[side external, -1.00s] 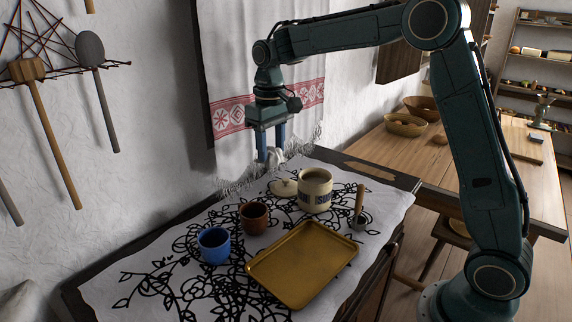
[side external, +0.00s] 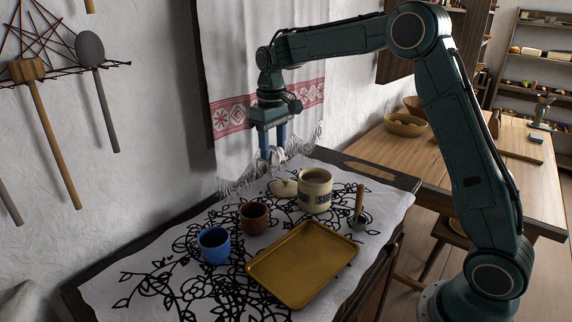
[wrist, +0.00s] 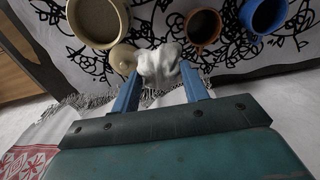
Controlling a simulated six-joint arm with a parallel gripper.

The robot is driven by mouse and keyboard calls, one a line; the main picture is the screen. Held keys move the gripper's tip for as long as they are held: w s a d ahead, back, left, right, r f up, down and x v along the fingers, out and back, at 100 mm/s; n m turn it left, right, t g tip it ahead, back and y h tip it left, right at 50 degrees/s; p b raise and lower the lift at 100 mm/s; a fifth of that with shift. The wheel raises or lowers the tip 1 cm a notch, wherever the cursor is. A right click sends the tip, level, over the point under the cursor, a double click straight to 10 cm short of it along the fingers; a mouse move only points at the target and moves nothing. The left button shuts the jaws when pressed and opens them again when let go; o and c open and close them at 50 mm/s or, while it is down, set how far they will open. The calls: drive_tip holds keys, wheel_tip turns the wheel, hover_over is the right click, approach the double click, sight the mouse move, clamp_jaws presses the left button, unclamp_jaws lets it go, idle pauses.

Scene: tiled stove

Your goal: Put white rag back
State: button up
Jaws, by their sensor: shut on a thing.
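The white rag (wrist: 159,66) is bunched between the two blue fingers of my gripper (wrist: 160,84) in the wrist view. My gripper (side external: 273,156) is shut on it, and a small part of the rag (side external: 277,155) shows at the fingertips in the side view. The gripper points down over the back of the patterned cloth (side external: 160,262), close to the fringe of the hanging towel. Whether the rag touches the cloth is hard to tell.
A cream pot (side external: 315,191) with a lid (side external: 284,187) beside it stands right of the gripper. A brown mug (side external: 254,218), a blue mug (side external: 214,245), a yellow tray (side external: 302,264) and a wooden-handled tool (side external: 360,206) are nearer. The hanging towel (side external: 240,70) is behind.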

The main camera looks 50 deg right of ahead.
sight(273, 147)
wheel_tip(273, 147, down, 16)
idle(0.9)
drive_tip(key=shift+f, duration=0.1)
drive_tip(key=o, duration=1.1)
wheel_tip(273, 147, up, 11)
drive_tip(key=shift+r, duration=0.65)
